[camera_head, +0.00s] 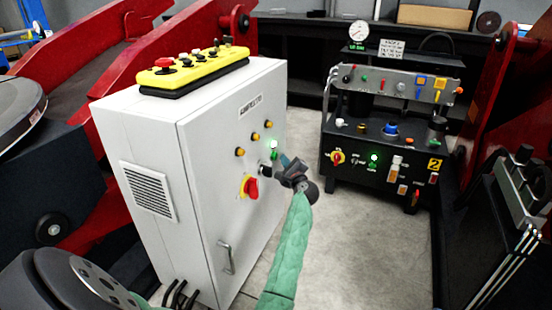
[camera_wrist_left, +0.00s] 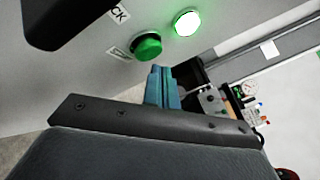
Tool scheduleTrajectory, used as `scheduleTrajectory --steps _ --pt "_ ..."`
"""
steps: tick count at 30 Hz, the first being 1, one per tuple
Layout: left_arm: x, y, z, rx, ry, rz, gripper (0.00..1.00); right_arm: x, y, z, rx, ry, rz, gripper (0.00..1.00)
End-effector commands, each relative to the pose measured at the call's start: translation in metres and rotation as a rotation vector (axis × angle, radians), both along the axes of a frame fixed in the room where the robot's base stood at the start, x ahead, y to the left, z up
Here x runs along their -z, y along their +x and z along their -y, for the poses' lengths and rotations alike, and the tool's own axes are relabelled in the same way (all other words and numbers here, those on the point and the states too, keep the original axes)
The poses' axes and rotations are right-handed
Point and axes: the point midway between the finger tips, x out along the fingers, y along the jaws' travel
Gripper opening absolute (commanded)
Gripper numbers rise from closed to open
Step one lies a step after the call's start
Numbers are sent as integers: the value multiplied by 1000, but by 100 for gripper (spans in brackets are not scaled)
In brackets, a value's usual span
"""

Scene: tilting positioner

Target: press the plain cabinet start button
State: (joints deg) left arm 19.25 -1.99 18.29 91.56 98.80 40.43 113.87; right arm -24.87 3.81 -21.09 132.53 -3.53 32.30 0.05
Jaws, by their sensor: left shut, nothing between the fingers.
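The white cabinet (camera_head: 150,125) stands left of centre, its door facing right. On the door, a bright green lamp (camera_head: 273,144) shows above my left gripper (camera_head: 279,160). In the left wrist view the glowing lamp (camera_wrist_left: 187,22) sits beside a duller green round button (camera_wrist_left: 147,47), which stands out from the panel. My left gripper's teal fingers (camera_wrist_left: 162,88) are shut and empty, just below that button in the picture. I cannot tell whether they touch it. In the head view the gripper hides part of the door around the button. My right gripper is not in view.
The door also carries several amber lamps (camera_head: 255,137), a red and yellow rotary switch (camera_head: 251,187) and a handle (camera_head: 226,258). A yellow pendant (camera_head: 195,72) lies on top. A black control unit (camera_head: 385,150) stands at right, with bare floor between.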

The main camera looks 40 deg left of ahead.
Motion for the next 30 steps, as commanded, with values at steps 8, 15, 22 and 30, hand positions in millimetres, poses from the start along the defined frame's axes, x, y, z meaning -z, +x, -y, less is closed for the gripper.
scheduleTrajectory --steps 8,15,22,30 --pt "2 2 8 1 -1 0 0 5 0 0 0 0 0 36" --pt "2 7 26 1 -1 0 0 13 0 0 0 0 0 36" --pt "2 11 44 1 -2 1 0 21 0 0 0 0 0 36" --pt "0 12 49 0 0 0 0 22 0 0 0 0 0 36"
